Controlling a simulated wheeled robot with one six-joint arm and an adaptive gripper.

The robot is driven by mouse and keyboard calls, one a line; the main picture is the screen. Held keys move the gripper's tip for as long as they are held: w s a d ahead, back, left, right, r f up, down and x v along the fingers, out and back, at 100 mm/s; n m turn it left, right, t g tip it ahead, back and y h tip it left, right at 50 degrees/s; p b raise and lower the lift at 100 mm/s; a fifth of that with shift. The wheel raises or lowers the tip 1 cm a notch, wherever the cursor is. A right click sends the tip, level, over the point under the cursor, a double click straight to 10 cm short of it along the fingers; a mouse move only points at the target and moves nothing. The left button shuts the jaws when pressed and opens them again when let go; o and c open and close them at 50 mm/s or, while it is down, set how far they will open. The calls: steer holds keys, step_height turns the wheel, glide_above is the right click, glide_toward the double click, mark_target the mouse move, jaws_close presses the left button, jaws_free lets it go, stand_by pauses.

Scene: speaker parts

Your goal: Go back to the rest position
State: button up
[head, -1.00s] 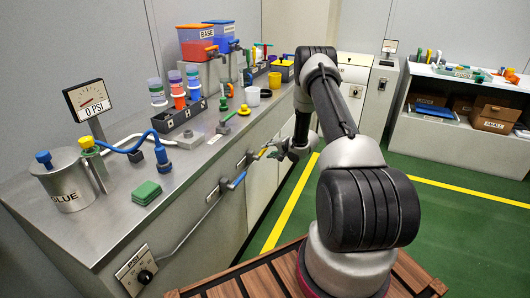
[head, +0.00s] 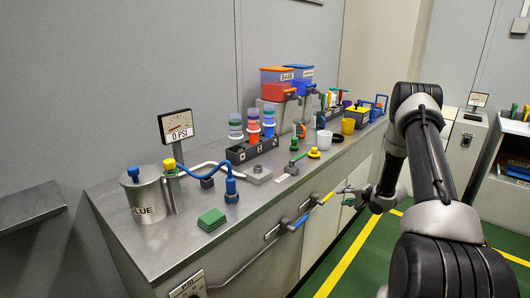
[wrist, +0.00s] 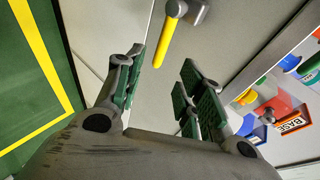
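My gripper (head: 352,196) is in front of the metal counter (head: 130,240), beside the yellow-tipped handle (head: 326,199) on the counter's front. In the wrist view my gripper (wrist: 163,66) has its two green-padded fingers spread apart with nothing between them. The yellow handle also shows in the wrist view (wrist: 166,42), beyond the fingertips and apart from them. My arm comes in from the right of the head view and reaches down toward the counter front.
A blue handle (head: 299,223) sits left of the yellow one. The counter carries a glue pot (head: 147,200), a green block (head: 211,219), a gauge (head: 176,125) and BASE container (head: 284,89). Green floor (head: 375,255) with yellow lines lies open in front.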

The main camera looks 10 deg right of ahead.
steer(key=s+d+f+n+g+h, duration=0.3)
steer(key=s+d+f+g, duration=0.1)
steer(key=s+f, duration=0.4)
steer(key=s+d+r+n+g+h, duration=0.2)
steer(key=s+r+g, duration=0.25)
steer(key=s, duration=0.45)
steer(key=s+a+r+n+g, duration=0.1)
steer(key=s+a+r, duration=0.1)
steer(key=s+r, duration=0.45)
steer(key=s+a+r+n+g, duration=0.1)
steer(key=s+a+r, duration=0.2)
steer(key=r, duration=0.6)
steer(key=s+a+r+n+g, duration=0.1)
steer(key=s+a+r+g, duration=0.1)
steer(key=s+r, duration=0.35)
steer(key=s+a+r+n+t, duration=0.1)
steer(key=s+a+r+t, duration=0.1)
steer(key=s+a+r, duration=0.2)
steer(key=s+a+r+n+t, duration=0.1)
steer(key=s+a+r, duration=0.3)
steer(key=r, duration=0.7)
steer(key=s+a+r+n+t+y, duration=0.1)
steer(key=s+a+r+n+t, duration=0.1)
steer(key=a+r, duration=0.5)
steer(key=shift+s+a+r+t, duration=0.2)
steer(key=shift+s+a+t, duration=0.3)
steer(key=shift+s, duration=0.65)
